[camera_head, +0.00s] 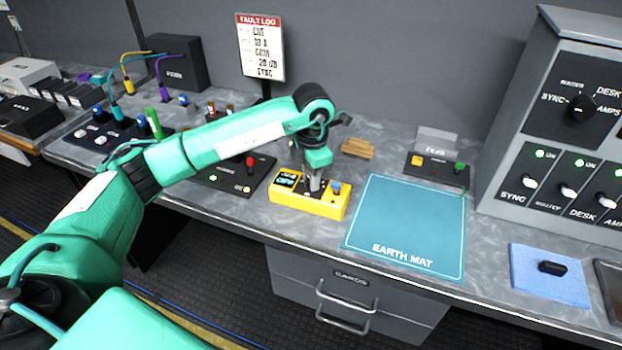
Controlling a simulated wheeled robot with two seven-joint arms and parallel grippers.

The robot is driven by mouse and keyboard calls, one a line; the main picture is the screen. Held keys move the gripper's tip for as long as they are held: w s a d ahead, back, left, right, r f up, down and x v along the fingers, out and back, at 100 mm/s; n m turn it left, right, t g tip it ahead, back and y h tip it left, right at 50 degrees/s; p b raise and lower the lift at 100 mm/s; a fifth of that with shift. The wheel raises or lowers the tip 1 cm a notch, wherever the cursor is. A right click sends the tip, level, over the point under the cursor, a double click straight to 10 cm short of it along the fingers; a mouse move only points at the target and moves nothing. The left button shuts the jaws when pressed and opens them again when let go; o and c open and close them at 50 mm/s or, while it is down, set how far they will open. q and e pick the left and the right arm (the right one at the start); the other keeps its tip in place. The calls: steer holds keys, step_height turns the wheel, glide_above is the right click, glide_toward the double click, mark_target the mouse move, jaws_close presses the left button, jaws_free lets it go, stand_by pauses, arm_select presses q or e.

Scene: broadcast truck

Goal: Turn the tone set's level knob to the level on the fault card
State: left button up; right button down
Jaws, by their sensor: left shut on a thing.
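The tone set is a yellow box (318,208) with a dark top on the bench, left of the earth mat. A small lit display (287,180) shows at its left end, its text too small to read surely. A blue knob or button (336,187) is at its right end. My left gripper (315,188) points down onto the middle of the box and is shut on the level knob, which its fingers mostly hide. The fault log card (261,47) stands at the back; a line on it looks like "-20 dB". My right gripper is out of view.
The teal earth mat (408,225) lies clear to the right. A dark box with a red knob (236,173) is close on the left. A wooden block (358,148) lies behind. A grey switch rack (555,130) stands at the right.

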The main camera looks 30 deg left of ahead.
arm_select(q)
steer(key=shift+n+b, duration=0.3)
steer(key=shift+n, duration=0.8)
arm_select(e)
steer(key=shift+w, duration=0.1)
arm_select(q)
steer(key=o, duration=1)
steer(key=shift+r, duration=0.1)
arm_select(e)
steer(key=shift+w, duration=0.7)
arm_select(q)
step_height(320, 180, up, 14)
steer(key=b, duration=0.1)
steer(key=shift+d+f, duration=0.2)
steer(key=shift+d, duration=0.05)
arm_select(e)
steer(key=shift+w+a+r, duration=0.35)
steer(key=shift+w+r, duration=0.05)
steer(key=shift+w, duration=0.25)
arm_select(q)
steer(key=shift+s, duration=0.1)
